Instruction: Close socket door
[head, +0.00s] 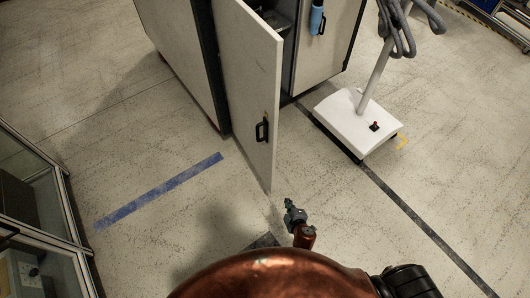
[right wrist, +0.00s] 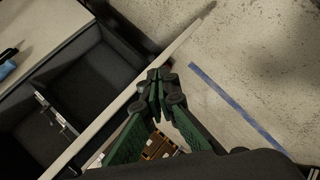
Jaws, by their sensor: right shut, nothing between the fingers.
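The door (head: 248,75), a tall pale panel with a black handle (head: 262,130), stands open from the cabinet in the head view. My right gripper (head: 289,204) is just to the right of the door's lower near corner. In the right wrist view, the door's pale edge (right wrist: 120,103) runs diagonally, and the shut, empty fingertips (right wrist: 157,80) overlap it. I cannot tell whether they touch it. The dark cabinet interior (right wrist: 88,82) shows open beside it, with compartments. My left gripper is out of view.
A white-based stand (head: 355,125) is to the right. A glass-fronted cabinet (head: 40,200) is at the left. Floor with a blue stripe (head: 160,190) is clear left of the door.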

